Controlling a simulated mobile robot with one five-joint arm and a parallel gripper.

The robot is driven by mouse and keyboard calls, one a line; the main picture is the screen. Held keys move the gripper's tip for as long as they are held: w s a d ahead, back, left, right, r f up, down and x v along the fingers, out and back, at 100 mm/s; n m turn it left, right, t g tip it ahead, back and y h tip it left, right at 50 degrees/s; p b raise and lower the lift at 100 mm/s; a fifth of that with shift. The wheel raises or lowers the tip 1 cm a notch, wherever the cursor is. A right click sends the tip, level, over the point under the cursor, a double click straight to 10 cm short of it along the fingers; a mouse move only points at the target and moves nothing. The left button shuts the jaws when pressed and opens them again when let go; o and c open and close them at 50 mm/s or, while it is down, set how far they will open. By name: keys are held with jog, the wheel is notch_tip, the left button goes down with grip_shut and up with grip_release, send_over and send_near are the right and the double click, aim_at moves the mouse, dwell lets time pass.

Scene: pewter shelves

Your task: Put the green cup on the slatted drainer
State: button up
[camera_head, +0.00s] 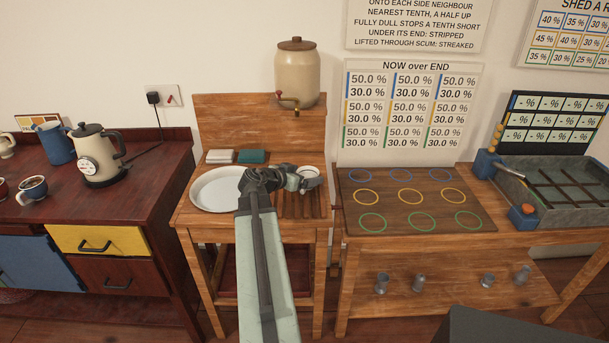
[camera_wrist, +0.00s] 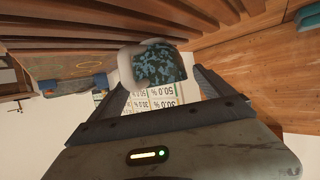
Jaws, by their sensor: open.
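The slatted drainer (camera_head: 290,208) is a set of dark wooden slats on the right of the washstand top. Its slats also cross the top of the wrist view (camera_wrist: 100,22). A small pale cup (camera_head: 310,172) stands at the drainer's back, just beyond my gripper (camera_head: 298,181). In the wrist view a white-rimmed cup with a speckled teal patch (camera_wrist: 160,66) lies just ahead of and between my open fingers (camera_wrist: 160,85). No plainly green cup shows; whether this one is green I cannot tell. My arm hides part of the drainer.
A white basin (camera_head: 215,190) is left of the drainer. White (camera_head: 220,156) and teal (camera_head: 252,156) blocks lie behind it. A tan crock with a tap (camera_head: 297,75) stands at the back. A kettle (camera_head: 95,155) and mugs are on the left cabinet; a ringed board (camera_head: 380,180) is right.

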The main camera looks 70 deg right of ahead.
jog(key=p+v, duration=0.2)
jog(key=v, duration=0.4)
jog(key=shift+a+r, duration=0.2)
jog(key=shift+w+a+r+p, duration=0.1)
jog(key=shift+w+a+p, duration=0.2)
jog(key=shift+a, duration=0.1)
